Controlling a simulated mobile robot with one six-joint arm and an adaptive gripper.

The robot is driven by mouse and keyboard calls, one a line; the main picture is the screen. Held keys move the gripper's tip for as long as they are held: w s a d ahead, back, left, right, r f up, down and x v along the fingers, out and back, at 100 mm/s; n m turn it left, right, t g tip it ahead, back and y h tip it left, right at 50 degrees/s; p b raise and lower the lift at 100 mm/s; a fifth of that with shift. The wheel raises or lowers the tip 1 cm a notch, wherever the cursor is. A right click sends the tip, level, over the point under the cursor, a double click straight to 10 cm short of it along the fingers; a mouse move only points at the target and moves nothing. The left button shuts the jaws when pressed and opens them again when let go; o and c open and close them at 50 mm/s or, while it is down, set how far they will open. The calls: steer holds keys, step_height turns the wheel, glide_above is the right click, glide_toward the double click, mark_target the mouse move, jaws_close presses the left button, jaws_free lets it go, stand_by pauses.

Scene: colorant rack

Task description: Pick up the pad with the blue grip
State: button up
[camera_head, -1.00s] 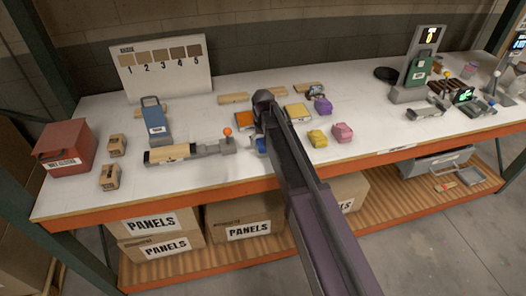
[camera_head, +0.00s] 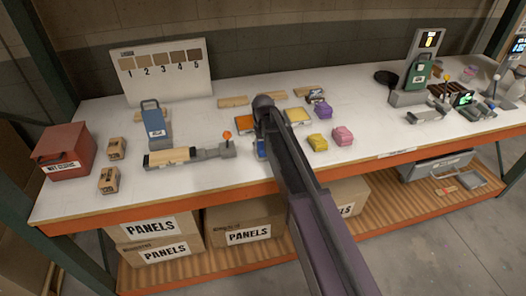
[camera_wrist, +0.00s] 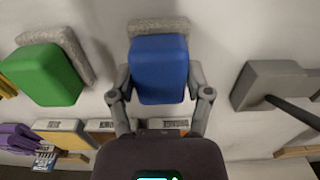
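The pad with the blue grip (camera_wrist: 159,70) is in the middle of the wrist view. Its grey, rough base (camera_wrist: 158,27) shows just beyond the blue block. In the head view a small patch of blue (camera_head: 261,149) shows at the table's front, mostly hidden by my arm. My gripper (camera_wrist: 160,78) is over the blue grip, with one finger along each side. The fingers are spread wide and I see no clear gap between them and the block. Contact is not certain.
A green-gripped pad (camera_wrist: 42,74) lies left of the blue one. A grey holder with a dark rod (camera_wrist: 268,84) is to the right. A lever fixture with an orange knob (camera_head: 227,134) is close by.

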mark_target(263, 145)
steer(key=shift+c, duration=0.9)
steer(key=shift+r, duration=0.2)
step_height(263, 145, up, 4)
steer(key=p, duration=0.4)
steer(key=shift+f, duration=0.15)
steer(key=s+d+p, duration=0.1)
steer(key=s+d, duration=0.3)
steer(key=s, duration=1.1)
steer(key=shift+s+d+r, duration=0.15)
steer(key=shift+s+r, duration=0.05)
steer(key=shift+r, duration=0.25)
